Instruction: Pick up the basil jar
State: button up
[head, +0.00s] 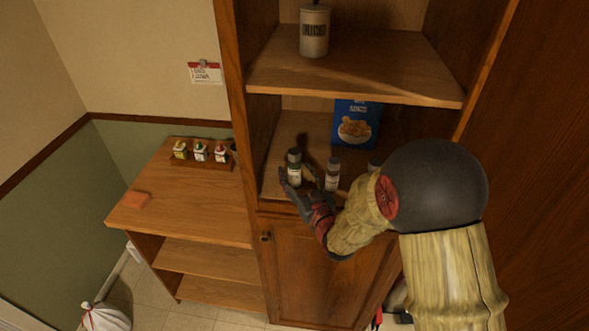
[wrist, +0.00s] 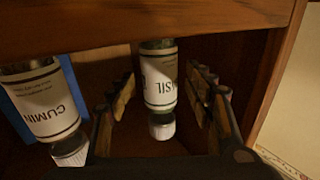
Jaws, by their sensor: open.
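The basil jar (head: 294,172) stands upright on the middle shelf of the wooden cabinet, near its front left. In the wrist view the picture is upside down, and the basil jar (wrist: 159,80) shows its white "BASIL" label and pale cap. My gripper (head: 298,182) is open at the front of that shelf. In the wrist view the jar lies between the two fingers of my gripper (wrist: 164,80), with visible gaps on both sides. I cannot tell how deep the fingers reach around it.
A cumin jar (head: 332,176) stands close by on the right, just outside one finger in the wrist view (wrist: 42,103). A blue box (head: 357,125) stands behind. The upper shelf (head: 360,75) and the cabinet's left wall (head: 258,135) bound the space.

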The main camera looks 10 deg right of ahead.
jog(key=shift+w+a, duration=0.15)
jog(key=shift+w, duration=0.35)
jog(key=shift+c, duration=0.6)
jog(key=c, duration=1.1)
jog(key=shift+c, duration=0.7)
